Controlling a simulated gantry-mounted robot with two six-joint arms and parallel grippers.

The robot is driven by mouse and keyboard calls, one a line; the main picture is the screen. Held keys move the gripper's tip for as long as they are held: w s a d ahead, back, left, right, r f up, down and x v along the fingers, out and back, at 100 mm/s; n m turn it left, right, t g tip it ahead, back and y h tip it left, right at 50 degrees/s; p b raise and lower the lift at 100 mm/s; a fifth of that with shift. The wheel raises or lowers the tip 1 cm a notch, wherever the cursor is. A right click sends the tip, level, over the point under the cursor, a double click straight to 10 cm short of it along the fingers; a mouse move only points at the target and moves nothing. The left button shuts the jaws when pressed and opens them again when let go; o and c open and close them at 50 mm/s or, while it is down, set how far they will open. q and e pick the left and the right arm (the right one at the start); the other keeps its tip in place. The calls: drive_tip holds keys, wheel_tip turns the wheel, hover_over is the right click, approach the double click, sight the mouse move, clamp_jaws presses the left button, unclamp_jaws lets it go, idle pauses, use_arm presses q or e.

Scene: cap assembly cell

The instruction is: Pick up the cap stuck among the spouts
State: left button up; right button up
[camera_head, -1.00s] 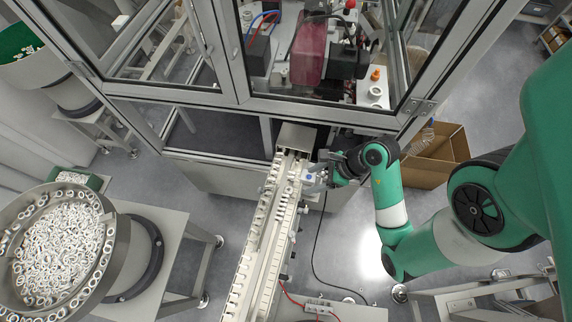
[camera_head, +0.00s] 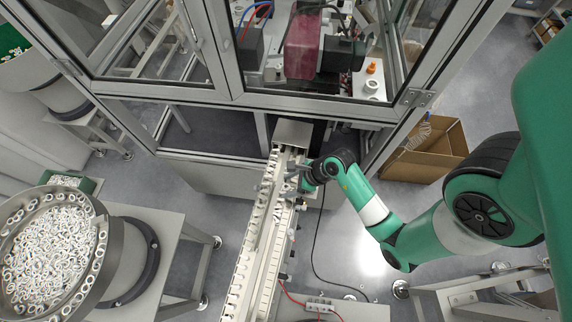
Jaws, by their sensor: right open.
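My right gripper (camera_head: 296,176) is open over the upper part of the feeder rail (camera_head: 248,262), close to where the rail runs under the machine frame. White spouts (camera_head: 266,247) stand in a row along the rail. I cannot pick out a separate cap among them; the pieces near the fingers are small and partly hidden by the gripper. My left gripper is not in view.
A bowl feeder (camera_head: 106,262) full of white ring-like parts stands at the lower left. The glazed machine frame (camera_head: 300,101) rises just beyond the rail. An open cardboard box (camera_head: 436,160) sits on the floor at right.

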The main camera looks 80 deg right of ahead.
drive_tip(key=c, duration=1)
